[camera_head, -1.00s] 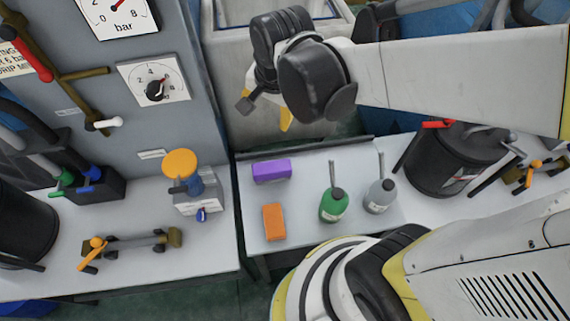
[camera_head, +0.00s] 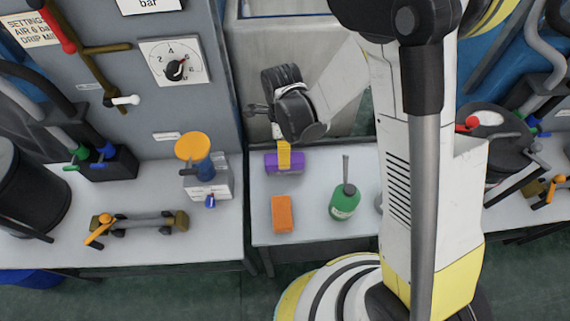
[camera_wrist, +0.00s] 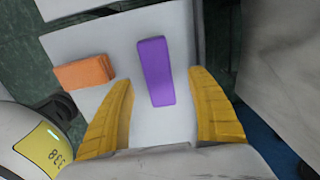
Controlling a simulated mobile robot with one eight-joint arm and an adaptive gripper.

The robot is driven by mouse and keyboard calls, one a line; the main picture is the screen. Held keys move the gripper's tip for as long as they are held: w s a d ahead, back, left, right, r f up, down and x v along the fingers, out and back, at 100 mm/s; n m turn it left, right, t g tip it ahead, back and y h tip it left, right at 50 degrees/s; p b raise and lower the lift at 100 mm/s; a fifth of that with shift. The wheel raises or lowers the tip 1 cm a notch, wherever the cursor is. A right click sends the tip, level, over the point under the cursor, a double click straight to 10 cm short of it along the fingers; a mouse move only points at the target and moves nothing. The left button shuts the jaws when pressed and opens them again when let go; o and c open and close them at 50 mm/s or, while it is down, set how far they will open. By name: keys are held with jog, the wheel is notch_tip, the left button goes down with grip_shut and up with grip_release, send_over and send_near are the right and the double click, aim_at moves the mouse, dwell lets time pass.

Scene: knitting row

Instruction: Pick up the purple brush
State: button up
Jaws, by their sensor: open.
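The purple brush (camera_head: 286,167) is a plain block lying on the light table, near its back left corner. In the wrist view the purple brush (camera_wrist: 156,72) lies lengthwise between the two yellow fingers, ahead of the tips' inner gap. My gripper (camera_head: 284,155) hangs over the brush in the head view, and one yellow finger hides part of it. In the wrist view my gripper (camera_wrist: 160,80) is open, with a finger on each side and a gap between each finger and the brush. I cannot tell the exact height of the fingers above the table.
An orange block (camera_head: 282,214) lies in front of the brush on the same table (camera_head: 310,186). A green bottle (camera_head: 344,203) stands to the right. A neighbouring table on the left holds a valve with an orange disc (camera_head: 193,146). My arm hides the table's right part.

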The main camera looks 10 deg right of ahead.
jog(key=f+b, duration=0.1)
jog(key=f, duration=0.1)
jog(key=f+b, duration=0.1)
jog(key=f, duration=0.2)
jog(key=shift+s+d+f+b, duration=0.2)
jog(key=shift+f+b, duration=0.1)
jog(key=shift+b, duration=0.1)
jog(key=shift+r, duration=0.1)
jog(key=shift+c, duration=0.2)
jog(key=c, duration=1.3)
